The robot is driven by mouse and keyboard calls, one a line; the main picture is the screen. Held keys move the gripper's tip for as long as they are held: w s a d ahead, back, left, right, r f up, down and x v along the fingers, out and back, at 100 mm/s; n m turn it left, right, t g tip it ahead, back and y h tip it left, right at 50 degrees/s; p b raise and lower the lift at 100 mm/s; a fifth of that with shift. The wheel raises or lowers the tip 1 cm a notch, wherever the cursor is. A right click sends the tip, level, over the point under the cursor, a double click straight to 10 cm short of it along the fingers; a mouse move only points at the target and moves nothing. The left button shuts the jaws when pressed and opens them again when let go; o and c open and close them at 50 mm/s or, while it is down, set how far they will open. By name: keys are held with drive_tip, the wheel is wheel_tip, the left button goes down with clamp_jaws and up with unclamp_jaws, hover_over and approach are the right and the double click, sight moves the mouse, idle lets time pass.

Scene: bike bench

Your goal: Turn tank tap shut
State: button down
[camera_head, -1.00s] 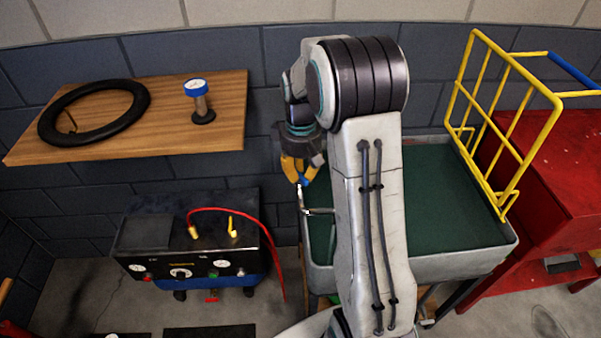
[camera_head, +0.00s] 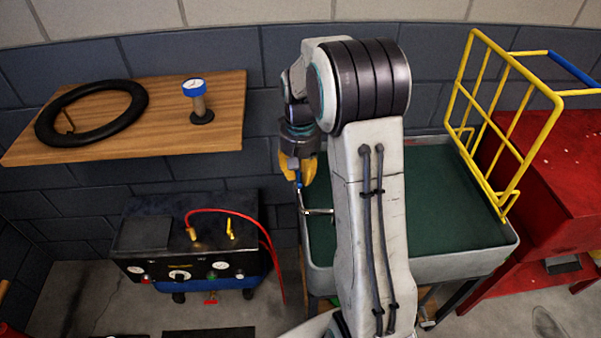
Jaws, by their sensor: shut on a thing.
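The grey tank (camera_head: 458,263) holds dark green water and stands right of centre. Its metal tap (camera_head: 319,211) rises at the left rim, with the spout pointing right over the water. A small blue tap handle (camera_head: 300,184) sits at the top of the tap, partly hidden by the fingers. My gripper (camera_head: 297,178) has yellow fingers, points down and is shut on the blue handle. My arm hides part of the tank's left side and water. The handle's exact angle is hard to tell.
A wooden shelf (camera_head: 150,140) at the left holds a black tyre (camera_head: 92,113) and a blue-topped gauge (camera_head: 195,88). Below stands a black compressor (camera_head: 185,232) with a red hose (camera_head: 262,228). A yellow rack (camera_head: 508,135) and red cabinet (camera_head: 560,190) stand at the right.

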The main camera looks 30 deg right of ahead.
sight(300, 174)
idle(0.3)
drive_tip(key=c, duration=1.1)
unclamp_jaws()
wheel_tip(300, 174, up, 12)
